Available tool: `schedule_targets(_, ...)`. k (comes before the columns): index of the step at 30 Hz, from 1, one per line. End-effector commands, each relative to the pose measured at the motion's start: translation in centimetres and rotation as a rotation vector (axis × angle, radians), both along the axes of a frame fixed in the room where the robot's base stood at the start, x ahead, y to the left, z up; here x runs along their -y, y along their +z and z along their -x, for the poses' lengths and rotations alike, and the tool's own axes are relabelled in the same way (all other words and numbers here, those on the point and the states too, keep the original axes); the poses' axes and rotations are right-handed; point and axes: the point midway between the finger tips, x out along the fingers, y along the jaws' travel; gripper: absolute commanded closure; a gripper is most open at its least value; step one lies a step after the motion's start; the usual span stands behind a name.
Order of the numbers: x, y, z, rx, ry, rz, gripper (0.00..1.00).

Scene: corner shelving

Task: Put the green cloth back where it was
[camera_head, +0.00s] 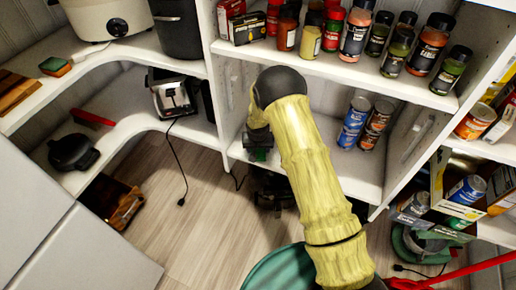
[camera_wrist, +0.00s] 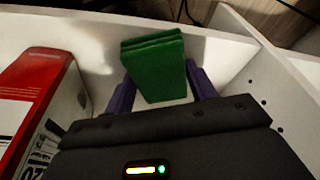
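The green cloth (camera_wrist: 155,68), a folded, layered block, sits between the two purple fingers of my gripper (camera_wrist: 160,90) in the wrist view. Both fingers lie against its sides, so my gripper looks shut on it. The cloth is over a white shelf board (camera_wrist: 75,35); whether it touches the board I cannot tell. In the head view my gripper (camera_head: 259,150) is at the left part of the lower shelf in the middle unit, with a small dark green patch of the cloth (camera_head: 260,155) showing below it. My arm hides part of that shelf.
A red and white box (camera_wrist: 40,95) stands close left of my gripper in the wrist view. Cans (camera_head: 354,122) stand on the same shelf to the right. Spice jars (camera_head: 357,35) fill the shelf above. A green and orange sponge (camera_head: 55,66) lies on the left counter.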

Motion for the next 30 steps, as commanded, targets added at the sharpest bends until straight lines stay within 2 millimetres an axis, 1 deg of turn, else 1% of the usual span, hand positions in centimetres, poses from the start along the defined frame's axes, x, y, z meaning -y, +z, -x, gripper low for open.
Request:
schedule_targets(1,0.0,0.0,0.0,0.000,0.000,0.000,0.34)
schedule_targets(3,0.0,0.0,0.0,0.000,0.000,0.000,0.22)
schedule_targets(11,0.0,0.0,0.0,0.000,0.000,0.000,0.22)
schedule_targets(16,0.0,0.9,0.2,0.000,0.000,0.000,0.22)
schedule_targets(20,0.0,2.8,0.6,0.002,0.001,-0.001,0.22)
schedule_targets(30,-0.1,9.2,2.4,0.001,0.001,-0.001,0.22)
